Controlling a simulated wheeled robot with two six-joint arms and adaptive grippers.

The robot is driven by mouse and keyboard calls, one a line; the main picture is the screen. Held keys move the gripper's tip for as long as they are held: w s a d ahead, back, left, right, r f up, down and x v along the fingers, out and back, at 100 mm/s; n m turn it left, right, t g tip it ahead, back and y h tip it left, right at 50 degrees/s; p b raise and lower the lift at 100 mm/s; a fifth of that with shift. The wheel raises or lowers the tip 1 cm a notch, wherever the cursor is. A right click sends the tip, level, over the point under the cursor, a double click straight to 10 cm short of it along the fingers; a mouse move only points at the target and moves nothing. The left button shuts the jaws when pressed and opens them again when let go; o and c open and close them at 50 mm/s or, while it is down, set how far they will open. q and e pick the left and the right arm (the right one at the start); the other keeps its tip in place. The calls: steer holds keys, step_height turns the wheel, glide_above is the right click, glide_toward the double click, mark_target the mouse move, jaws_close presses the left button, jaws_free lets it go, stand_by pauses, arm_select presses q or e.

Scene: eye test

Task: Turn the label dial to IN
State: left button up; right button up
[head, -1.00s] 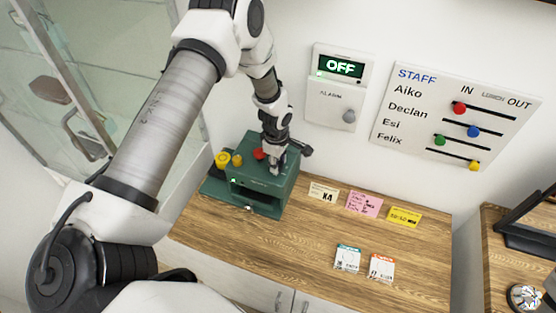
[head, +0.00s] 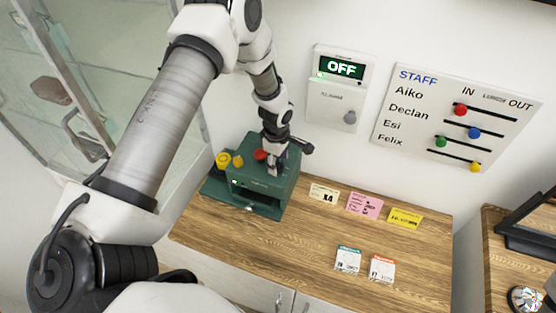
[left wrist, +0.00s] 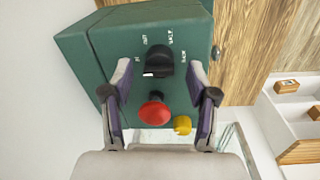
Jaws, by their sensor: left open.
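The green machine (head: 262,190) stands on the wooden counter. In the left wrist view its face carries the black label dial (left wrist: 160,58), with small white words around it; the leftmost seems to read IN, the others are hard to read. A white mark shows on the dial's lower edge, in that picture. My left gripper (head: 273,170) is over the machine's top, and in the left wrist view its open fingers (left wrist: 160,75) stand on either side of the dial, apart from it. My right gripper is not in view.
A red button (left wrist: 153,112) and a yellow knob (left wrist: 182,125) sit close to the dial. Several cards, one yellow (head: 405,218), stand on the counter (head: 300,230). An alarm panel (head: 330,105) reading OFF and a staff board (head: 455,110) hang on the wall.

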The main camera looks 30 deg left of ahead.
mark_target(277, 164)
arm_select(q)
steer(key=r, duration=0.6)
steer(key=shift+s+r, duration=0.1)
steer(key=shift+s, duration=0.2)
steer(key=shift+w, duration=0.1)
